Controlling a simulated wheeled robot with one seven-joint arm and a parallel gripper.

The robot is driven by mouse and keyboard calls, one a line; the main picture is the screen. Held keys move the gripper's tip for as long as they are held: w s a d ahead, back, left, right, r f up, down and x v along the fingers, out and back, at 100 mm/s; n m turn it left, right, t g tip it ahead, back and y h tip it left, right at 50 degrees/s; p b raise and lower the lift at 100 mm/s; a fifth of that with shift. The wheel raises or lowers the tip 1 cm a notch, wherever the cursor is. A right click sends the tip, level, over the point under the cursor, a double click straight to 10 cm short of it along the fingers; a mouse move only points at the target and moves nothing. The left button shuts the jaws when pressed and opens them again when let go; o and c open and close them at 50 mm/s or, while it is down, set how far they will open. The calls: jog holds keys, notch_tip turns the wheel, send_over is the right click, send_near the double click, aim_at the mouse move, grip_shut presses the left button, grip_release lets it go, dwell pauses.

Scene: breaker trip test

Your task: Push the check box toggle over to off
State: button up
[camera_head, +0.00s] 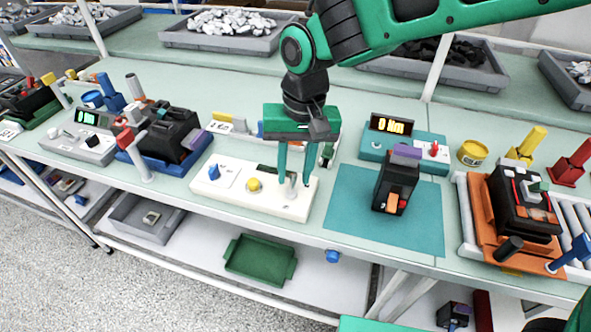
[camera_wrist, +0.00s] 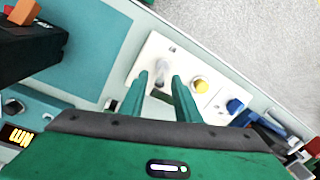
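The white check box (camera_head: 235,200) lies on the bench near its front edge. It has a blue knob (camera_head: 213,172) at the left, a yellow button (camera_head: 254,184) in the middle and a grey toggle (camera_head: 289,188) at the right end. My gripper (camera_head: 294,184) points down over the right end, its two fingers apart with nothing held. In the wrist view the toggle (camera_wrist: 165,52) shows just beyond the gap between the fingertips (camera_wrist: 160,77), with the yellow button (camera_wrist: 201,86) to the right. I cannot tell whether a finger touches the toggle, nor its exact setting.
A black device (camera_head: 396,182) stands on a teal mat (camera_head: 345,215) to the right, with a teal meter box (camera_head: 373,146) behind it. A black breaker on a blue base (camera_head: 170,165) is to the left. Grey trays of parts (camera_head: 230,40) line the back.

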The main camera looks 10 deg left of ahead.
jog(key=shift+f, duration=0.35)
jog(key=shift+c, duration=0.6)
grip_shut()
